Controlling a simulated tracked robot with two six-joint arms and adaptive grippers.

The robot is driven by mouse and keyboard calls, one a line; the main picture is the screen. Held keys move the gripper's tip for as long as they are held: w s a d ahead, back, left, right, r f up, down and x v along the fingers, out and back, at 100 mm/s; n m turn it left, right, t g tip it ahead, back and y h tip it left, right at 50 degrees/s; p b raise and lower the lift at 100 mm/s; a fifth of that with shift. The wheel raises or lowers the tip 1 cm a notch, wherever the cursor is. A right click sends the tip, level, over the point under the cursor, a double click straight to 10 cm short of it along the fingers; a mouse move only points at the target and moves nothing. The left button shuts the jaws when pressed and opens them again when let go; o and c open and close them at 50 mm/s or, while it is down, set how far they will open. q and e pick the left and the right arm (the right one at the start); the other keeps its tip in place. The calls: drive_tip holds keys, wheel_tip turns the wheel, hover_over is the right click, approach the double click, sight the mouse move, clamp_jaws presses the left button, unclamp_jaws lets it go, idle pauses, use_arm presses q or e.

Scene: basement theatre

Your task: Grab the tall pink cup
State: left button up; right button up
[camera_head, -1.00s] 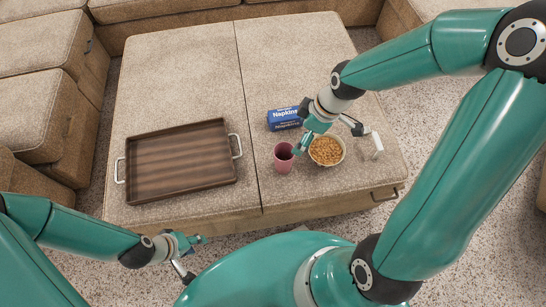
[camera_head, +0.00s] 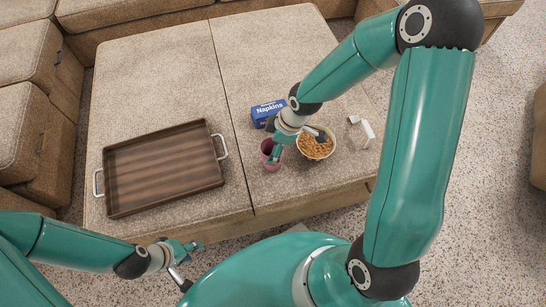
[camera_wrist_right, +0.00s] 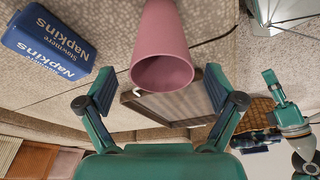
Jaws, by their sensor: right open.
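The tall pink cup (camera_head: 266,150) stands on the ottoman left of a bowl, partly hidden by my right gripper in the head view. In the right wrist view the cup (camera_wrist_right: 165,45) lies just ahead of my right gripper (camera_wrist_right: 160,88), its round opening showing between the two spread fingers. The right gripper is open and empty; I see no clear contact with the cup. My left gripper (camera_head: 193,264) is low at the left, away from the cup, with its fingers apart and nothing in it.
A blue napkins box (camera_head: 263,112) lies behind the cup. A bowl of small brown food (camera_head: 326,148) is close on its right, with a small white-and-clear item (camera_head: 366,134) beyond. A brown wooden tray (camera_head: 113,190) lies at left; the ottoman between is clear.

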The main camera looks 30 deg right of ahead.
sight(269, 152)
drive_tip(key=b+x, duration=0.2)
drive_tip(key=x, duration=0.2)
drive_tip(key=shift+a+f, duration=0.15)
drive_tip(key=c, duration=0.9)
